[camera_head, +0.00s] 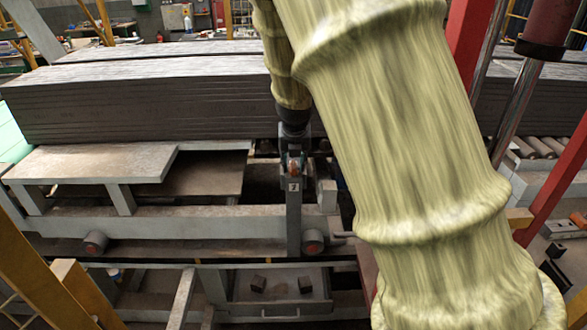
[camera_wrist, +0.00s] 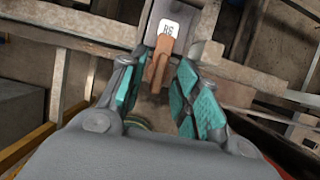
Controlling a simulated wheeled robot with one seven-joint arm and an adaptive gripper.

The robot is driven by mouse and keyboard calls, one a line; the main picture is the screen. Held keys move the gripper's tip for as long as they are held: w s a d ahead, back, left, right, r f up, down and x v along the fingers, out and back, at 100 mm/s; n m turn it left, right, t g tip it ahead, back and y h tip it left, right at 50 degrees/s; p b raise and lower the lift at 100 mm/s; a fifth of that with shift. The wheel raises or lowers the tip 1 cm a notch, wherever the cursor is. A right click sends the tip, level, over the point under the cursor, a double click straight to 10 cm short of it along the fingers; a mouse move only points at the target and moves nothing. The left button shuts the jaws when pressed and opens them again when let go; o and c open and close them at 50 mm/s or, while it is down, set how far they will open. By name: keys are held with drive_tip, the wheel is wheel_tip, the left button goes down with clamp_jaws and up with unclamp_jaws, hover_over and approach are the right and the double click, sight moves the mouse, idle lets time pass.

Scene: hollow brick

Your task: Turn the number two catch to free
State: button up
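An orange-brown catch (camera_wrist: 158,62) sticks out from a grey post in the wrist view, just below a small white label (camera_wrist: 169,27). The label's marking is too blurred to read surely. In the head view the catch (camera_head: 293,167) is a small orange patch at the top of the upright post (camera_head: 294,225), above a small white number plate (camera_head: 293,186). My gripper (camera_wrist: 156,72) is open, its teal-padded fingers on either side of the catch with gaps showing. In the head view my gripper (camera_head: 292,148) is right above the post, its fingers mostly hidden. Which way the catch is turned is unclear.
A stack of long grey slabs (camera_head: 140,100) lies behind the post. A flat metal table (camera_head: 95,162) stands left, above a long horizontal beam (camera_head: 150,222). A red upright (camera_head: 470,40) is at right. My arm covers much of the head view's right side.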

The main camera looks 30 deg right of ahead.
drive_tip(key=shift+w+f, duration=0.15)
drive_tip(key=shift+f, duration=0.35)
drive_tip(key=shift+d, duration=0.1)
clamp_jaws()
